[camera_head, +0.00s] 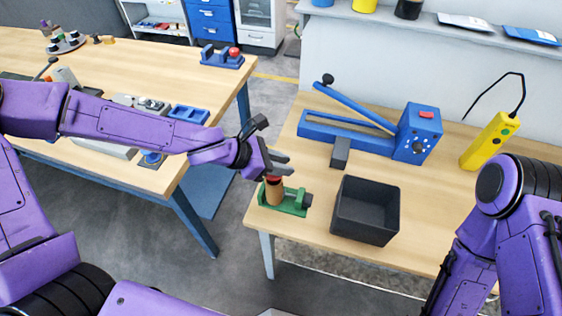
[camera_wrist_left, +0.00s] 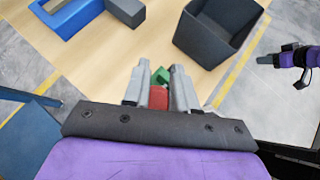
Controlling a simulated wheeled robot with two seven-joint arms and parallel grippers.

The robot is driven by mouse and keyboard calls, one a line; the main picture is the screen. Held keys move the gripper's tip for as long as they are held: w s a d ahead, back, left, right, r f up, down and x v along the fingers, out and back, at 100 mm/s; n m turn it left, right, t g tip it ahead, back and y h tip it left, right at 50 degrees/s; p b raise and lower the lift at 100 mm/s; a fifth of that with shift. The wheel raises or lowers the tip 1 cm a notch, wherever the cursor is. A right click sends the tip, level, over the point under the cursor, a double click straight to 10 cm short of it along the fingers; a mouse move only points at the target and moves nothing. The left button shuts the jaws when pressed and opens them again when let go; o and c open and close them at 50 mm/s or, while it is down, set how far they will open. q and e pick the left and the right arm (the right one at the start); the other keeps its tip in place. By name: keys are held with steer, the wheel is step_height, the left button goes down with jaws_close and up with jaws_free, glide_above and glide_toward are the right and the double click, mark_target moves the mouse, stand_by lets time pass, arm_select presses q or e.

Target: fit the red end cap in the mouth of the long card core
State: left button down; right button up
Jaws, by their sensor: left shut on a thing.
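My left gripper (camera_head: 276,168) is shut on the red end cap (camera_head: 273,179). The cap sits right at the top of the upright brown card core (camera_head: 275,193); I cannot tell if it is seated in the mouth or just above it. The core stands in a green holder (camera_head: 297,203) near the table's left front corner. In the left wrist view the red cap (camera_wrist_left: 158,98) shows between the two fingers, with part of the green holder (camera_wrist_left: 162,75) beyond; the core is hidden there. My right gripper (camera_wrist_left: 268,60) shows small at the right of that view, its opening unclear.
A black open bin (camera_head: 365,211) stands just right of the holder. Behind are a blue lever device (camera_head: 417,133), a dark grey block (camera_head: 340,152) and a yellow handheld unit (camera_head: 489,140). Another wooden table (camera_head: 120,55) with parts stands at left, across a floor gap.

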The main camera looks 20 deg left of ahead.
stand_by(0.4)
arm_select(q)
steer(key=shift+f+b, duration=1.15)
steer(key=shift+f, duration=0.25)
steer(key=c, duration=0.8)
jaws_free()
steer(key=shift+r, duration=0.15)
steer(key=p+v, duration=0.5)
steer(key=v, duration=0.5)
steer(key=shift+s+a+r+p, duration=0.1)
steer(key=shift+a+r+p, duration=0.05)
steer(key=shift+p, duration=0.2)
